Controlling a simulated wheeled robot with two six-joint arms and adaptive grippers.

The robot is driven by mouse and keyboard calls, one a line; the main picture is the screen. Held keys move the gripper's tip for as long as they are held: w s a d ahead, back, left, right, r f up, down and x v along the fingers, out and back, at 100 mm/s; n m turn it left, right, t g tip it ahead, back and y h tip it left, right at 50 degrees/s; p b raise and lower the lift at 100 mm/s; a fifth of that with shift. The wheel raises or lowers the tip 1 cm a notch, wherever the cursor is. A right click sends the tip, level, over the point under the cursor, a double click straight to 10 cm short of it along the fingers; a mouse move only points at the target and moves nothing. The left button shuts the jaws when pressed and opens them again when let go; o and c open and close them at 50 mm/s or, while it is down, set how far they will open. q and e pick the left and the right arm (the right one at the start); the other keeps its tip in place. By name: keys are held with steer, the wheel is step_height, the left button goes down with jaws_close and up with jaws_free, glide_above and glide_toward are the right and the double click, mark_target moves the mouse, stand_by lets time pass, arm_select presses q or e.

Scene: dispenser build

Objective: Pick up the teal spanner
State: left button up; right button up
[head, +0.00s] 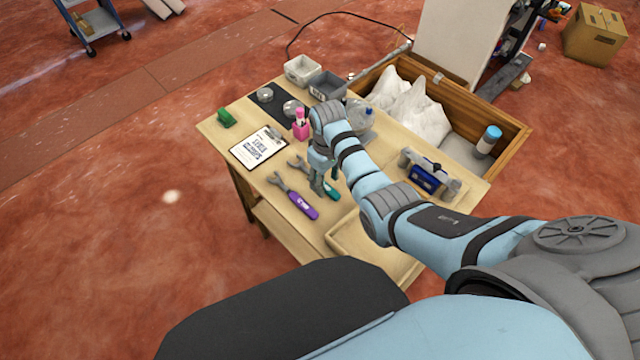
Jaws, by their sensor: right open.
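The teal spanner lies on the wooden table, partly hidden by my right gripper. Its teal handle (332,193) shows just right of the fingers, and a grey open-ended head shows to their left. My right gripper (318,190) points down over the spanner and is open. Whether the fingers touch the spanner I cannot tell. A purple spanner (303,207) lies to the left and nearer to me, apart from the gripper. My left gripper is not in view.
A blue device (426,176) is at the right. A wooden crate (505,131) holds white bags behind. The table's left front is fairly clear.

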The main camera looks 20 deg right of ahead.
steer(key=shift+s+f, duration=0.1)
steer(key=shift+f, duration=0.8)
steer(key=shift+r, duration=0.1)
steer(key=shift+c, duration=0.4)
jaws_close()
step_height(320, 180, up, 20)
steer(key=p, duration=0.9)
steer(key=shift+r, duration=0.15)
